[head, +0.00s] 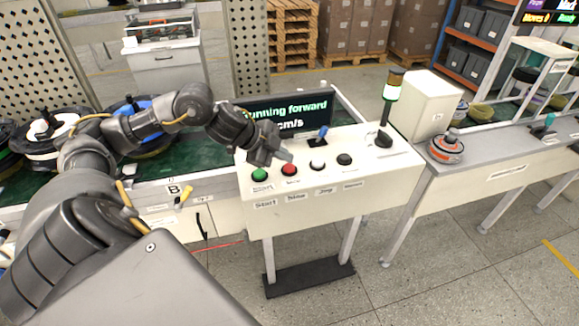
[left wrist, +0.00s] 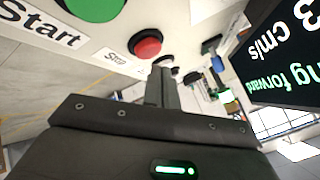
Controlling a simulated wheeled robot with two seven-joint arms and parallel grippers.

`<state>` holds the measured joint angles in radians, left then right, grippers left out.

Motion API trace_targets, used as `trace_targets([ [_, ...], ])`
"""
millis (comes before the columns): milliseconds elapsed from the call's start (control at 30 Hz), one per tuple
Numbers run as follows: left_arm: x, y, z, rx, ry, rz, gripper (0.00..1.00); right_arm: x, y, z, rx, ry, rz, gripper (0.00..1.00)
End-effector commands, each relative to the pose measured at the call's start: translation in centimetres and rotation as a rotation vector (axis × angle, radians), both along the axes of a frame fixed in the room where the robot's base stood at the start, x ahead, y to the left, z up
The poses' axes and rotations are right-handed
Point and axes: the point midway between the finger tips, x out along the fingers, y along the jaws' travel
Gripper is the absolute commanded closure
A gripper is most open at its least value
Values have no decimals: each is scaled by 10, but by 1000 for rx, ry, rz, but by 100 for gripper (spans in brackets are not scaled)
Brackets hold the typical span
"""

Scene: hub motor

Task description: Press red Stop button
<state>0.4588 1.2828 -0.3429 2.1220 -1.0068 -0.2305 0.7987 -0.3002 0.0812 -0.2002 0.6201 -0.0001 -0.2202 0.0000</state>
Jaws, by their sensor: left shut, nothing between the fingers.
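The red Stop button (head: 289,169) is on the sloped top of a white control panel (head: 330,207), between a green Start button (head: 260,175) and a white button (head: 317,165). In the left wrist view the red button (left wrist: 146,44) is near the fingers, with its "Stop" label partly covered. My left gripper (head: 286,157) is shut and empty, with its fingertips just above and behind the red button. In the left wrist view the shut fingers (left wrist: 162,85) appear beside the red button; I cannot tell whether they touch it. My right gripper is not in view.
A black button (head: 344,159), a blue-topped lever (head: 322,134) and a signal tower (head: 388,105) stand on the panel. A display (head: 290,117) reads "Running forward". A green conveyor (head: 190,167) with wheel hubs runs behind. A grey table (head: 500,150) stands to the right.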

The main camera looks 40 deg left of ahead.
Motion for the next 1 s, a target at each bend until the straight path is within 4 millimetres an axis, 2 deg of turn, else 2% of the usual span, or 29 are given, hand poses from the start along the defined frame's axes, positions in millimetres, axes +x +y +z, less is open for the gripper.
trace_targets([
  [1000, 1, 0, -9, 0, 0, 0, 100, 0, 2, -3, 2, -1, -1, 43],
])
